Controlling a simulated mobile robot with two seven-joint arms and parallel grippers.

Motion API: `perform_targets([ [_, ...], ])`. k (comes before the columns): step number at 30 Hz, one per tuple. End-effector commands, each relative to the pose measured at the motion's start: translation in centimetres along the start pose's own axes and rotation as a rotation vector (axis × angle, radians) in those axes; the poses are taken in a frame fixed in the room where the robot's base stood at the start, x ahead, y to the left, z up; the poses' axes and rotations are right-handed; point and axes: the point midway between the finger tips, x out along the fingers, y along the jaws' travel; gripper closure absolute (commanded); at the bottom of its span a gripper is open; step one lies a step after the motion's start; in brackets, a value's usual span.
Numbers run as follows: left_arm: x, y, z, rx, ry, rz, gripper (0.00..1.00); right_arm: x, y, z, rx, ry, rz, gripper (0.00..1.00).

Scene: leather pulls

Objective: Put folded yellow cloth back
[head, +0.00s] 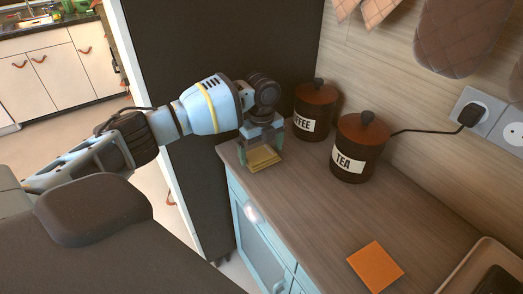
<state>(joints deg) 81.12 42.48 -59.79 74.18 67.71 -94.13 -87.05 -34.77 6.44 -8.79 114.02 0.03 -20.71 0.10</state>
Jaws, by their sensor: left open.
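The folded yellow cloth (265,160) lies at the far left end of the wooden counter, near its front edge. My left gripper (261,151) is right over it, pointing down. Its two fingers are spread, one at each side of the cloth, and part of the cloth is hidden behind the gripper. I cannot tell whether the fingers touch it. My right gripper is not in the head view.
Brown COFFEE (312,125) and TEA (351,165) canisters stand on the counter (300,200) to the right of the gripper. An orange folded cloth (376,266) lies nearer. A dark tall panel (225,50) stands behind my arm. The mid-counter is clear.

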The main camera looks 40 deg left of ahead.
Motion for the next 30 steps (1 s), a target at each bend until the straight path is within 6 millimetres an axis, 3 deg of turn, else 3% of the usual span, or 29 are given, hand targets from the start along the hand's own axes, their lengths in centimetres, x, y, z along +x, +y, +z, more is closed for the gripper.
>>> perform_targets([
  [12, -7.8, -0.1, 0.0, -0.001, -0.001, -0.005, 0.0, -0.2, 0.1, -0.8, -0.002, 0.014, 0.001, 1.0],
  [18, -10.7, -0.1, 0.0, -0.001, 0.0, -0.003, 0.0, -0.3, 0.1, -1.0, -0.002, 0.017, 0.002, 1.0],
  [30, -11.8, 0.0, 0.0, -0.001, 0.001, 0.0, 0.0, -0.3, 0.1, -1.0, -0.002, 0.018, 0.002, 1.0],
])
